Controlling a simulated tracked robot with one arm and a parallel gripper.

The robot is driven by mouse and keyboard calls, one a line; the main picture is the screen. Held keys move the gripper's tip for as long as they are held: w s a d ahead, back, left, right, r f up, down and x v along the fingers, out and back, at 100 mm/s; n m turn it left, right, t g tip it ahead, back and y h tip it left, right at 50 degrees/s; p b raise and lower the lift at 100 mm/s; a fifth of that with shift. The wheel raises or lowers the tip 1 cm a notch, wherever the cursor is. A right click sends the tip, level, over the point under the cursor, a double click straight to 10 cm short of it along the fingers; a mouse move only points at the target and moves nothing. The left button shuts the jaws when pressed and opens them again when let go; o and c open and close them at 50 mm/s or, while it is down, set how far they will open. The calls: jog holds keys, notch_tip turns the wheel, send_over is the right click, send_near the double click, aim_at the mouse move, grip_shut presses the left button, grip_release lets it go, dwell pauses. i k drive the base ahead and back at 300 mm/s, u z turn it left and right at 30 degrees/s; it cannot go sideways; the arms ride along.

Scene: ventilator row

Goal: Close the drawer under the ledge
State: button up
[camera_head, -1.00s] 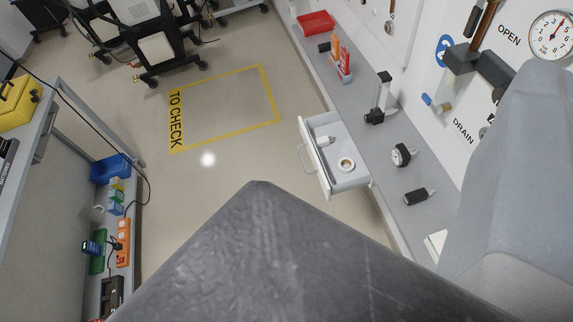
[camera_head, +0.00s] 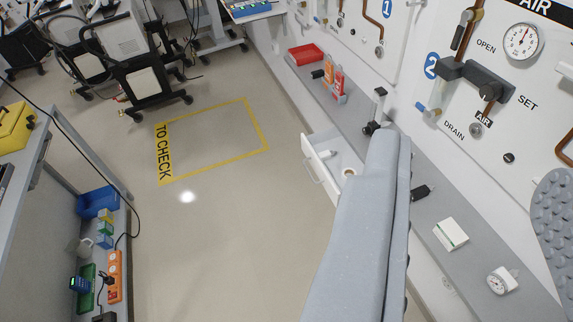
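The white drawer (camera_head: 322,160) under the grey ledge (camera_head: 357,103) stands pulled out, its handle (camera_head: 312,167) facing the floor area on the left. A small white item and a roll-like item (camera_head: 349,172) lie inside it. A grey padded arm part of mine covers the drawer's right and near end. My gripper's fingers do not show in this view, so their state and distance from the drawer are hidden.
A red tray (camera_head: 305,54), orange boxes (camera_head: 334,80), a black cylinder (camera_head: 420,192), a white box (camera_head: 450,234) and a gauge (camera_head: 502,281) sit on the ledge. A wall panel with valves rises on the right. The floor left of the drawer is clear.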

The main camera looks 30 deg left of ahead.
aim_at(328, 172)
jog(key=u, duration=0.45)
jog(key=i, duration=1)
jog(key=k, duration=1.1)
jog(key=z, duration=0.6)
jog(key=i, duration=1.4)
jog(key=u, duration=0.4)
